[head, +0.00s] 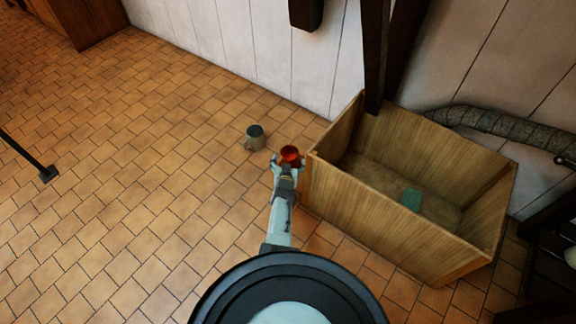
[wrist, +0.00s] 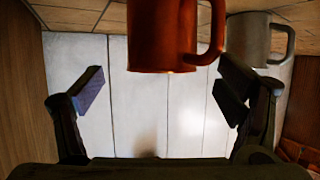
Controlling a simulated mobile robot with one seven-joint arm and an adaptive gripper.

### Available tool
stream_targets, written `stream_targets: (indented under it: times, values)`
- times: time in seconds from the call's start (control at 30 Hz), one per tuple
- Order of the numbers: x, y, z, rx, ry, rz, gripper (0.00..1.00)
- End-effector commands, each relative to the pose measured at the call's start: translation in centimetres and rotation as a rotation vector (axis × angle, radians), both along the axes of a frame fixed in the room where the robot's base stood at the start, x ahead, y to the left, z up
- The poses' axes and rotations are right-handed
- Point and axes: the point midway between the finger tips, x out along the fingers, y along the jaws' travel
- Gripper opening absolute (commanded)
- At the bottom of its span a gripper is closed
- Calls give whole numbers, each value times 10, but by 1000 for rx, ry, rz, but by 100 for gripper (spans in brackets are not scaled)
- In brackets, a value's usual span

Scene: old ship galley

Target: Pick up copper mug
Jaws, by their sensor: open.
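The copper mug (head: 290,150), shiny orange-red, stands on the tiled floor just left of the wooden box in the head view. My gripper (head: 288,166) is open, with its fingers low and close around the near side of the mug. In the wrist view, which looks upside down, the copper mug (wrist: 162,35) is at the top centre with its handle to the right. There the open gripper (wrist: 164,90) has a finger on each side, and the mug lies ahead between them. No finger visibly touches it.
A grey mug (head: 255,140) stands on the floor left of and behind the copper mug; it also shows in the wrist view (wrist: 250,42). The wooden box (head: 375,235) is close on the right, with a green object (head: 412,199) inside. Floor at left is mostly clear.

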Motion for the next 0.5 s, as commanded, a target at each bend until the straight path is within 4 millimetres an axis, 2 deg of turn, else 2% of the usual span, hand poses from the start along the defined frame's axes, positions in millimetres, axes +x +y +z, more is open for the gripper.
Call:
stream_targets:
  times: [0.17, 0.37, 0.5]
  values:
    - [8, 0, -6, 0, -2, 0, 87]
    - [27, -1, -23, 2, -2, -1, 87]
    - [40, -2, -27, 2, -1, -1, 87]
